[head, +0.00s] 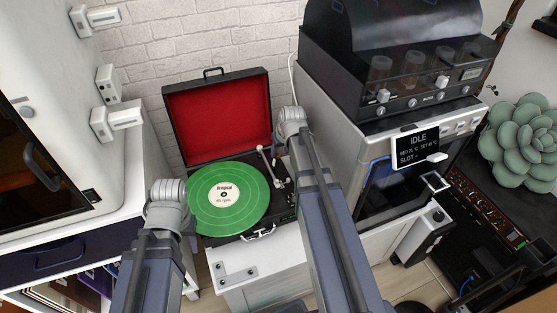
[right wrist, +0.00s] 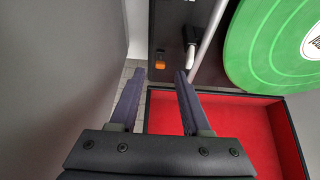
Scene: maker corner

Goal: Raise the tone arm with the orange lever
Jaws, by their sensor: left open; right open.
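The record player sits in an open black case with a red-lined lid (head: 217,115). A green record (head: 229,199) lies on it. The pale tone arm (head: 267,166) is to the right of the record; part of it shows in the right wrist view (right wrist: 207,42). The small orange lever (right wrist: 160,65) is on the black deck, beyond and between the fingertips of my right gripper (right wrist: 158,72), which is open and empty. In the head view my right arm covers that corner. My left gripper (head: 188,227) is by the case's left edge, mostly hidden behind its wrist.
The case stands on a white cabinet (head: 260,262). A white-sided machine with a display (head: 415,147) stands close on the right, with a black unit (head: 400,70) on top. A white cabinet (head: 50,110) is on the left. The raised lid (right wrist: 235,125) is close to my right fingers.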

